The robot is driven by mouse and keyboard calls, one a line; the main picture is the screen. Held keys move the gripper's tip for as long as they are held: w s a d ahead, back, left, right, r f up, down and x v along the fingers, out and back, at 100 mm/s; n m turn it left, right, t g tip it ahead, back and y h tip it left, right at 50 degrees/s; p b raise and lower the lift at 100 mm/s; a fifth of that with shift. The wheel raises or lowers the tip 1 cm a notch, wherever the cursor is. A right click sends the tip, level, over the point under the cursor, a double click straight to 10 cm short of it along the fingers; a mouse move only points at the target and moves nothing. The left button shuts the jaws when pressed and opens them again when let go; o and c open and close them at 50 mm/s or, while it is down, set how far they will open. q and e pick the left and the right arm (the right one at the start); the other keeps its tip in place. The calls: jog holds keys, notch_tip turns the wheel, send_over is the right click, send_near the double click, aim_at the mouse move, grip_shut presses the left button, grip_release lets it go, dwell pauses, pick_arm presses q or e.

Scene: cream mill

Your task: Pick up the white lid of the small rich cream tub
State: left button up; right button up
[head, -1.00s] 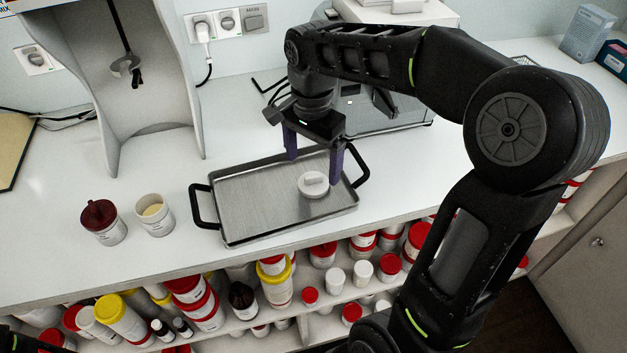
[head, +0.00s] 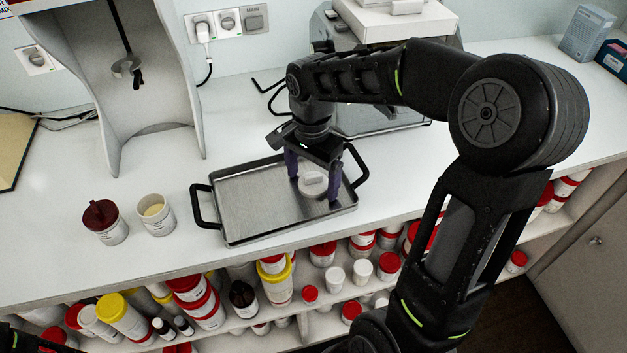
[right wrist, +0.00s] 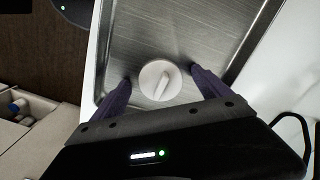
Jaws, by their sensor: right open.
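The white lid (head: 313,184) lies flat in the right part of the metal tray (head: 240,205), with a raised bar grip on top. In the right wrist view the lid (right wrist: 160,82) shows as a round white disc with its bar grip between the fingers. My right gripper (head: 313,188) is open and low over the tray, its purple fingers on either side of the lid with gaps. An open tub with cream-coloured contents (head: 154,215) stands on the counter left of the tray. My left gripper is not in view.
A jar with a dark red lid (head: 104,222) stands left of the open tub. The tray has black handles (head: 204,206). A shelf below holds several bottles and tubs (head: 275,280). A grey machine (head: 375,120) stands behind my right arm.

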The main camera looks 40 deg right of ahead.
aim_at(312, 177)
jog(key=c, duration=1.4)
notch_tip(312, 177, up, 10)
jog(key=shift+b, duration=0.3)
dwell(0.4)
